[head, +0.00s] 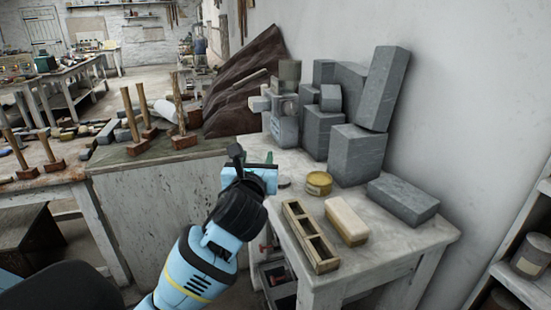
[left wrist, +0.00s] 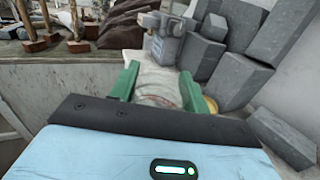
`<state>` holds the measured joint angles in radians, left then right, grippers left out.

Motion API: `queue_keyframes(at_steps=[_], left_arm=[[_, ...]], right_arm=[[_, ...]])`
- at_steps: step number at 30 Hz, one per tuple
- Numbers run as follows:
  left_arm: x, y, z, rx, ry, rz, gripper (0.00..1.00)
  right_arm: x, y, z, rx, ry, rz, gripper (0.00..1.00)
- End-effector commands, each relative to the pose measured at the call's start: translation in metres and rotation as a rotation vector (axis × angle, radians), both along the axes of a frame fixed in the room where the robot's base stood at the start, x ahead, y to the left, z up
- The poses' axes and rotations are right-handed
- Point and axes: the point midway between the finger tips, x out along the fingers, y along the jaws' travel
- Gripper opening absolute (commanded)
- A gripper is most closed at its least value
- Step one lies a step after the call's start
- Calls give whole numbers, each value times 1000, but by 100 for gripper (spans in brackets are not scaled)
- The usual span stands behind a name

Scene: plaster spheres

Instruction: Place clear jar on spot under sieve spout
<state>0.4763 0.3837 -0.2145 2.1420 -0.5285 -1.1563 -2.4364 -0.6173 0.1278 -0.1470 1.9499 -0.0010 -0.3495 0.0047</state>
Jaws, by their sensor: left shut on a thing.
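My left gripper (head: 273,170) reaches in over the near left edge of the small table. In the left wrist view its green fingers (left wrist: 159,88) are closed around the clear jar (left wrist: 157,90), seen between them. The jar is mostly hidden behind the gripper in the head view. The grey sieve machine (head: 284,125) stands at the back left of the small table, beyond the gripper; it also shows in the left wrist view (left wrist: 164,45). The spot under its spout cannot be made out clearly. My right gripper is not in view.
The small table (head: 400,245) holds grey stone blocks (head: 355,155) behind, a yellow round tin (head: 318,183), a cream-topped block (head: 346,221) and a wooden frame (head: 311,237). A workbench with mallets (head: 135,145) stands left. A shelf (head: 528,275) is at right.

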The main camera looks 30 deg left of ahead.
Motion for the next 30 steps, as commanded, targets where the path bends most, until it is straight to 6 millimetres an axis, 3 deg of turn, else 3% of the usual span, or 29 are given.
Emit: queue_keyframes(at_steps=[8, 18, 23, 30], left_arm=[[-31, -10, -59, 18, 3, -153, 4], [-101, -71, -141, 1, 10, -440, 4], [-135, -105, -163, -15, 5, -508, 4], [-143, -127, -162, -9, -2, -468, 4]], right_arm=[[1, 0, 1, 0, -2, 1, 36], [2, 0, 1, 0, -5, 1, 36], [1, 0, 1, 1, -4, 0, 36], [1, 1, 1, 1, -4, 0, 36]])
